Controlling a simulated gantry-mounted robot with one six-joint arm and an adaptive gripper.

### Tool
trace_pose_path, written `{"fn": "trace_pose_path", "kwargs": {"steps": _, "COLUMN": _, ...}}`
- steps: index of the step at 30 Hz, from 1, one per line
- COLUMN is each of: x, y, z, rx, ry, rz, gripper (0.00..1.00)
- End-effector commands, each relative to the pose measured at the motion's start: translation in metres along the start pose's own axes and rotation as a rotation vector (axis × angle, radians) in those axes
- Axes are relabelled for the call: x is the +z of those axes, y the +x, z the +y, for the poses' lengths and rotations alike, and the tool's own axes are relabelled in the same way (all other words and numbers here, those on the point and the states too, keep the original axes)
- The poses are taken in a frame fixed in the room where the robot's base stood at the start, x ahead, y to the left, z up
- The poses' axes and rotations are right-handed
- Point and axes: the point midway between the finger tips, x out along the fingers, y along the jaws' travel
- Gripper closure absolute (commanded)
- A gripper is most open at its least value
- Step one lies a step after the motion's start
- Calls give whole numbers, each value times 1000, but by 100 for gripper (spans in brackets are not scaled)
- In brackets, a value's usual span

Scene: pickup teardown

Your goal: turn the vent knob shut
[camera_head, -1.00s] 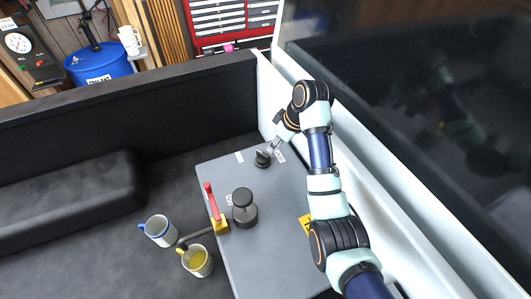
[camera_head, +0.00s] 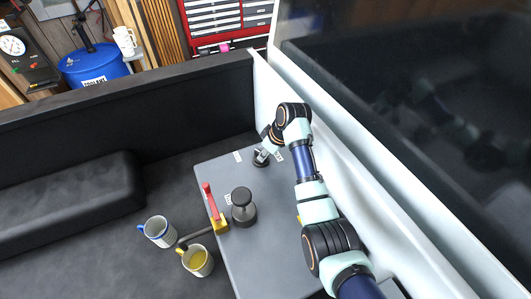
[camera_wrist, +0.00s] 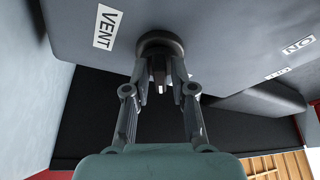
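The vent knob is a dark round knob with a raised grip bar. It sits at the far end of the grey panel (camera_head: 262,265), where it shows in the head view (camera_head: 260,160) just below my gripper (camera_head: 266,149). In the wrist view the knob (camera_wrist: 160,42) is straight ahead, beside a white label reading VENT (camera_wrist: 107,28). The two fingers of my gripper (camera_wrist: 160,82) stand one on each side of the grip bar and look parted. I cannot tell whether they touch it. The finger ends partly hide the bar.
A red lever on a yellow base (camera_head: 213,207) and a dark upright knob (camera_head: 243,208) stand on the panel. Two mugs (camera_head: 159,231) (camera_head: 197,261) stand to its left. A white wall edge (camera_head: 340,140) runs close along my arm's right side.

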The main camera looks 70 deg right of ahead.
Motion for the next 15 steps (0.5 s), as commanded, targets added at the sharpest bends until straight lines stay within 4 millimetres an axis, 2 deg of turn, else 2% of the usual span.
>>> {"fn": "trace_pose_path", "kwargs": {"steps": 1, "x": 0, "y": 0, "z": 0, "rx": 0, "ry": 0, "rz": 0, "gripper": 89}}
{"fn": "trace_pose_path", "kwargs": {"steps": 3, "x": 0, "y": 0, "z": 0, "rx": 0, "ry": 0, "rz": 0, "gripper": 100}}
{"fn": "trace_pose_path", "kwargs": {"steps": 15, "x": 0, "y": -2, "z": -1, "rx": 12, "ry": 29, "rz": 0, "gripper": 100}}
